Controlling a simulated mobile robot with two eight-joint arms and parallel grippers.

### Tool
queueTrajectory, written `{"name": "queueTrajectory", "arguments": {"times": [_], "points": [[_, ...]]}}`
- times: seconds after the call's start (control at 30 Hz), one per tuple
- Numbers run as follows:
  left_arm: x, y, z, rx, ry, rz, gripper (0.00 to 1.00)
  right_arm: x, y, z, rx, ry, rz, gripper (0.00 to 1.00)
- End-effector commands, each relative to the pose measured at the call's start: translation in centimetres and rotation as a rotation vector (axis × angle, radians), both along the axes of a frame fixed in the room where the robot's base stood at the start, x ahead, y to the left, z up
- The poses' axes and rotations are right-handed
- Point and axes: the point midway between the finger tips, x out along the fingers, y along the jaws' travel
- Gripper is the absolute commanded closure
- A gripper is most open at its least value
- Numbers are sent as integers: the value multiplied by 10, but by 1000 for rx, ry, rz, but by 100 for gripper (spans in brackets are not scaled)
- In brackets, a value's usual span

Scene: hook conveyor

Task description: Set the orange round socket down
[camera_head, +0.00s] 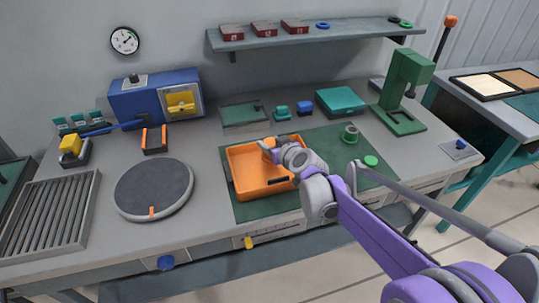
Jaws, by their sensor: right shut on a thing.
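I cannot tell whether the socket touches the tray floor. The tray lies on a dark green mat (325,148) on the grey bench. My left gripper is not in view.
A round dark turntable (153,189) lies left of the tray. A green press (404,85) stands at the back right.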

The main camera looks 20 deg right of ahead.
Motion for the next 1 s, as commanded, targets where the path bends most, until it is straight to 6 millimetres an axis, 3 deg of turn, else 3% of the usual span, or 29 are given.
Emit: {"name": "queueTrajectory", "arguments": {"times": [0.3,0.67,0.7,0.87,1.0], "points": [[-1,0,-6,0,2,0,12,0,0,-37,0,0,0,100],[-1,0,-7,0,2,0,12,0,0,-41,0,0,0,100],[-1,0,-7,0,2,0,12,0,0,-42,0,0,0,45],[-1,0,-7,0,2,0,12,0,0,-41,0,0,0,17],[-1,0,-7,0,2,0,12,0,0,-41,0,0,0,17]]}}
